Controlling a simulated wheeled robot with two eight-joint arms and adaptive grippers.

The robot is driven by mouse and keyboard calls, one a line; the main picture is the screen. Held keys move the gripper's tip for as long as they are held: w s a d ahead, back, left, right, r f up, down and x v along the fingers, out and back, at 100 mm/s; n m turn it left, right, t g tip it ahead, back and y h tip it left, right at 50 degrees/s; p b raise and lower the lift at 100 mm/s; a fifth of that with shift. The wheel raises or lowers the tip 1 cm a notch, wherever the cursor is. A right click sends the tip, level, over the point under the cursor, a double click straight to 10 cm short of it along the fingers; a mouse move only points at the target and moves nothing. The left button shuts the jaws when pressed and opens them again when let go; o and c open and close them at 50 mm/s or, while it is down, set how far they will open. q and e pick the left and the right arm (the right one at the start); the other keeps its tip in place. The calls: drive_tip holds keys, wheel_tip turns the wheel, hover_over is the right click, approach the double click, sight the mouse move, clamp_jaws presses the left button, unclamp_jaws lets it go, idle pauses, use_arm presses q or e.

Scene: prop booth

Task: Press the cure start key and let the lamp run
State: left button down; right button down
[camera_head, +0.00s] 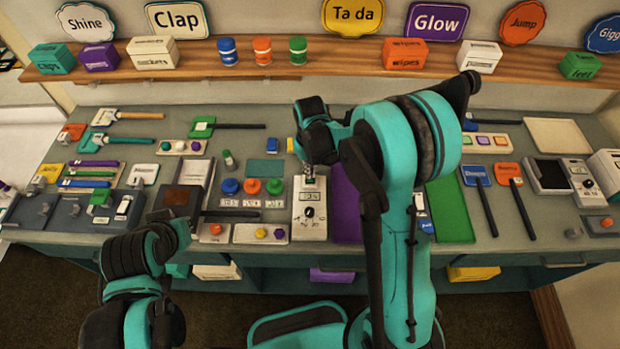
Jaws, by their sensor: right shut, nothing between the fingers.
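I cannot make out which key is the cure start key, or a lit lamp. A dark panel with a white keypad unit (583,184) stands at the far right. My left gripper (190,214) is low over the front left of the bench; its fingers are unclear.
A wooden shelf (340,71) with boxes and jars runs along the back. Tools crowd the left bench.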

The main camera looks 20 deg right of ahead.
drive_tip(key=shift+f+b, duration=0.7)
drive_tip(key=shift+f, duration=0.1)
drive_tip(key=shift+r, duration=0.1)
idle(0.4)
wheel_tip(320, 180, up, 8)
drive_tip(key=p, duration=0.5)
idle(0.7)
drive_tip(key=s+d+m+t+b, duration=0.2)
drive_tip(key=s+t+b, duration=0.5)
drive_tip(key=s+b, duration=0.5)
drive_tip(key=s, duration=0.5)
drive_tip(key=shift+d+r+m+b, duration=0.25)
drive_tip(key=shift+d+m+b, duration=0.15)
